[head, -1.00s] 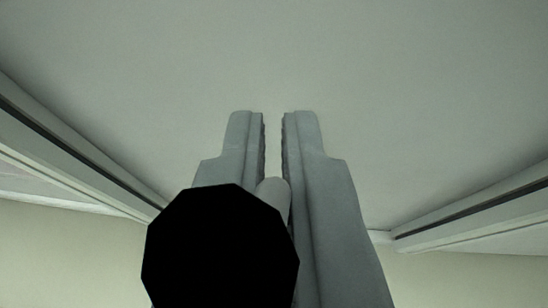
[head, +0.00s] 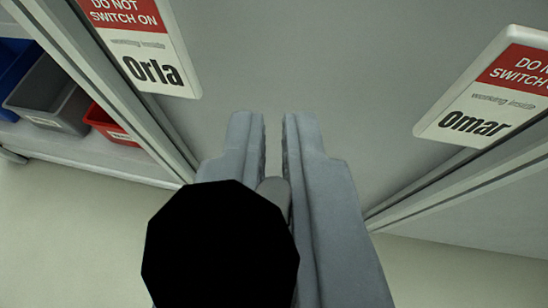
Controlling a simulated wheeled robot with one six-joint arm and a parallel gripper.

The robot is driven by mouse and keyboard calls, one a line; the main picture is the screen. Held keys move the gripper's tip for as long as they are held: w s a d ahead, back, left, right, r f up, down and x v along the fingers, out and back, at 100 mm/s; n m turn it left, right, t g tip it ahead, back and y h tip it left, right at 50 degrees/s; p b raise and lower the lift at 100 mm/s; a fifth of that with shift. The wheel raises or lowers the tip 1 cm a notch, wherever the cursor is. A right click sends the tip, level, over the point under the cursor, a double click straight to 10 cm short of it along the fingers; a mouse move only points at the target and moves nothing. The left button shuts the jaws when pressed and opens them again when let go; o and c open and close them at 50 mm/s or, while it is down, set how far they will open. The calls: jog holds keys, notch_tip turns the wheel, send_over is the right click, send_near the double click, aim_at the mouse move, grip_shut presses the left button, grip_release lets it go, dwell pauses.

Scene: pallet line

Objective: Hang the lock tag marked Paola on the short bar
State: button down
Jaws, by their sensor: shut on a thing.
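My gripper (head: 274,116) points up the middle of the head view, with its two grey fingers close together. It is shut on a grey rod-like piece (head: 274,189), which shows between the fingers. A black many-sided shape (head: 220,250) covers the lower left of the gripper and hides part of it. A tag marked Orla (head: 150,45) is at the upper left, and a tag marked Omar (head: 492,97) is at the right. I see no tag marked Paola and cannot make out the short bar.
A plain grey panel (head: 320,55) lies beyond the fingers, with pale frame rails at left and right. At the far left, a grey bin (head: 47,100), a red bin (head: 108,125) and a blue bin (head: 14,62) stand on a shelf. Pale floor (head: 70,230) shows below.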

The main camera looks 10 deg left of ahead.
aim_at(264, 296)
jog(key=shift+s+d+r, duration=0.1)
jog(key=shift+s+r, duration=0.6)
jog(key=shift+r, duration=0.2)
jog(key=shift+s+d+r, duration=0.1)
jog(key=shift+s+r, duration=0.55)
jog(key=shift+r, duration=0.25)
jog(key=w+f, duration=0.1)
jog(key=w, duration=1.1)
jog(key=shift+f, duration=0.2)
jog(key=c, duration=1.5)
grip_release()
jog(key=shift+s, duration=0.1)
